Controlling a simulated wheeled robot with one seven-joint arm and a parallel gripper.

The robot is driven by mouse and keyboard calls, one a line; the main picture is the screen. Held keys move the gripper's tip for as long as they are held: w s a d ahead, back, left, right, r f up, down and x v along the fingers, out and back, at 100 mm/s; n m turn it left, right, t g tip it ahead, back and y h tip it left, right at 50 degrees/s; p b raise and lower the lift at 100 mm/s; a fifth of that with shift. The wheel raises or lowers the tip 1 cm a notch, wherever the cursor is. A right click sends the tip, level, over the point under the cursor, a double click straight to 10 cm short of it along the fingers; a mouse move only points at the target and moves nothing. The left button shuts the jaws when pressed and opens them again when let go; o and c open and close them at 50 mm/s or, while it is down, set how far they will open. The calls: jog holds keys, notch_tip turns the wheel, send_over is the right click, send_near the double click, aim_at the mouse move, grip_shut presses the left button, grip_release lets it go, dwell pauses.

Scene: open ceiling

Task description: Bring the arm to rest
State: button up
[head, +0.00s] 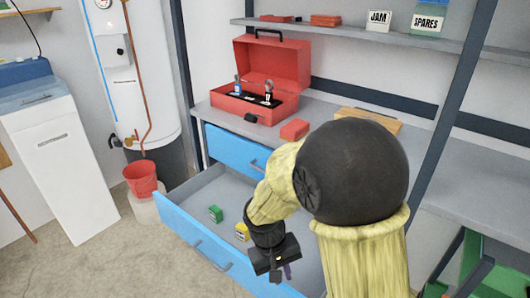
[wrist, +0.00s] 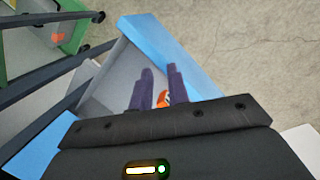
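My gripper (wrist: 161,72) is over the open drawer, seen in the head view near the drawer's front right part (head: 283,268). In the wrist view its two dark purple fingers stand apart with a gap between them. A small orange and white thing (wrist: 164,98) shows between the fingers, seemingly below them in the drawer; I cannot tell its exact depth. My bent arm, with yellow covers and a black joint, fills the right middle of the head view and hides part of the drawer and bench.
The blue-fronted drawer (head: 208,248) is pulled out, with a green block (head: 215,213) and a yellow block (head: 242,231) inside. An open red toolbox (head: 270,78) and a red box (head: 295,129) stand on the bench. A red bucket (head: 141,178) is at left. A green frame (head: 490,275) stands lower right.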

jog(key=s+d+r+m+t+y, duration=0.1)
jog(key=s+d+r+m+t, duration=0.1)
jog(key=d, duration=0.4)
jog(key=s+d+r+m+t+y, duration=0.1)
jog(key=s+d+r+m, duration=0.1)
jog(key=d, duration=0.4)
jog(key=w+p+v, duration=0.3)
jog(key=p+v, duration=1.1)
jog(key=w+d+r+p+v, duration=0.1)
jog(key=w+p+v, duration=0.2)
jog(key=p+v, duration=1.1)
jog(key=shift+w+a+r+p, duration=0.25)
jog(key=shift+a+r+p, duration=0.05)
jog(key=shift+p, duration=0.1)
